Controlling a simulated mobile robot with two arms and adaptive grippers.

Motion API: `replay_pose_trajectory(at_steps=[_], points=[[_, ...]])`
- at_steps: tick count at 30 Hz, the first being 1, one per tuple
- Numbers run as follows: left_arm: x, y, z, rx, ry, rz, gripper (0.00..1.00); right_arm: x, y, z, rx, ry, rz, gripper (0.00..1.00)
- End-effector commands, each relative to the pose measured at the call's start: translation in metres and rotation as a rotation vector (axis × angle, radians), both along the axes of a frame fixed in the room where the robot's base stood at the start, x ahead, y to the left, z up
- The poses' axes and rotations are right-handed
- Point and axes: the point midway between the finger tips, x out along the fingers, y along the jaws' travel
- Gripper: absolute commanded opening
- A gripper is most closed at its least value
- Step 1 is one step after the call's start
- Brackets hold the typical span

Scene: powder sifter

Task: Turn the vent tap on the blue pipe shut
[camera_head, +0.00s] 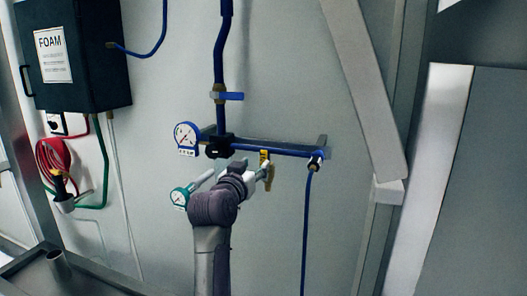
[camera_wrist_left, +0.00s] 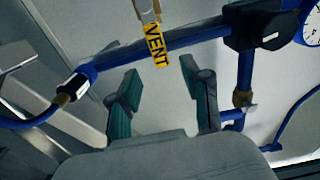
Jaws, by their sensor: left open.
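The blue pipe (camera_head: 285,149) runs level along the wall below a vertical blue pipe. A yellow VENT tag (camera_wrist_left: 157,46) hangs at the level pipe in the left wrist view; it also shows in the head view (camera_head: 264,156). A pale fitting with brass (camera_wrist_left: 148,10) shows above the tag, cut by the frame edge; I cannot tell the tap handle's position. My left gripper (camera_head: 262,175) is just below the level pipe. In the wrist view its green-padded fingers (camera_wrist_left: 162,100) are apart with nothing between them, below the tag. My right gripper is not in view.
A blue-handled valve (camera_head: 230,96) sits on the vertical pipe. A round gauge (camera_head: 187,136) is at the pipe's left end, and a teal gauge (camera_head: 180,197) is lower left. A blue hose (camera_head: 306,230) hangs at the right. A black FOAM box (camera_head: 75,55) is on the wall.

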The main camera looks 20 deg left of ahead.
Motion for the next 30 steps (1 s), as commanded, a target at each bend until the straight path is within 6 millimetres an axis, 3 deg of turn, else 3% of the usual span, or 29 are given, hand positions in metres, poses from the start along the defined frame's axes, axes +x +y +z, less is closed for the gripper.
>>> replay_pose_trajectory(at_steps=[6, 12, 18, 27, 30], points=[[0.041, -0.001, 0.004, 0.000, 0.003, 0.000, 0.48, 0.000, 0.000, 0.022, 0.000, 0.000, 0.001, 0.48], [0.067, -0.002, 0.002, 0.000, 0.002, -0.001, 0.48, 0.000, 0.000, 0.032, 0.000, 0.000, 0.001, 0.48], [0.078, -0.003, 0.000, 0.000, 0.002, 0.000, 0.48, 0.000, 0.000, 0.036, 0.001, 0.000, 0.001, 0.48], [0.079, -0.003, -0.001, 0.000, 0.001, 0.000, 0.48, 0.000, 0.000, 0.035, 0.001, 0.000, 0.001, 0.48], [0.079, -0.003, -0.001, 0.000, 0.001, 0.000, 0.31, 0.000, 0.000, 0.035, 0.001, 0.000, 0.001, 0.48]])
